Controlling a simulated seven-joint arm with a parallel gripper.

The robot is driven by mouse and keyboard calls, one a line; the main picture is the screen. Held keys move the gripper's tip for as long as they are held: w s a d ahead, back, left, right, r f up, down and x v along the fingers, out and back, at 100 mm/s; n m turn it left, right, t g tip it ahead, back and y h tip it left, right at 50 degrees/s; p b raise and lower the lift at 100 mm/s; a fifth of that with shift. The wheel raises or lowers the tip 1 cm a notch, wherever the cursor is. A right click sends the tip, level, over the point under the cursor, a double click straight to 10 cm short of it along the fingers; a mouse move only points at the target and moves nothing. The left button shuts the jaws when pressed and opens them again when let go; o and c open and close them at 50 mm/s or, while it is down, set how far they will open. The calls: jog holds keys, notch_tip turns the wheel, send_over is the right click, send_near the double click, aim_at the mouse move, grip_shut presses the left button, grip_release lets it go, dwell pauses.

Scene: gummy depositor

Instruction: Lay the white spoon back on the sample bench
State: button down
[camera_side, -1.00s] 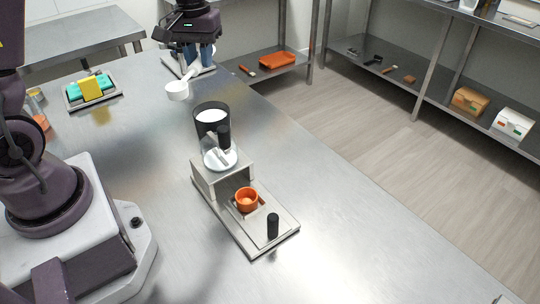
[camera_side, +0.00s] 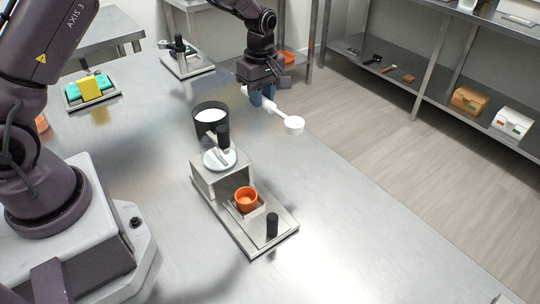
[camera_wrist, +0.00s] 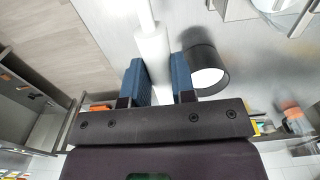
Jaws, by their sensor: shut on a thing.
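The white spoon (camera_side: 293,125) is in my gripper (camera_side: 263,97), its round bowl pointing right and toward the side camera. In the side view the spoon is held in the air, over or near the bench's right edge. In the wrist view its white handle (camera_wrist: 153,52) lies between the blue fingers of my gripper (camera_wrist: 160,80), which are shut on it; the bowl is out of that view. The sample bench cannot be told for certain; the large steel bench (camera_side: 330,215) lies below.
A black cup of white powder (camera_side: 210,115) stands left of the spoon. The depositor (camera_side: 222,180) with an orange cup (camera_side: 246,199) stands nearer. A tray with black-topped items (camera_side: 187,62) is at the back. The steel bench at front right is clear.

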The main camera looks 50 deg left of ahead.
aim_at(262, 149)
notch_tip(262, 149, down, 14)
jog(key=shift+r, duration=0.2)
jog(key=shift+f, duration=0.15)
jog(key=c, duration=0.9)
grip_release()
jog(key=shift+c, duration=0.2)
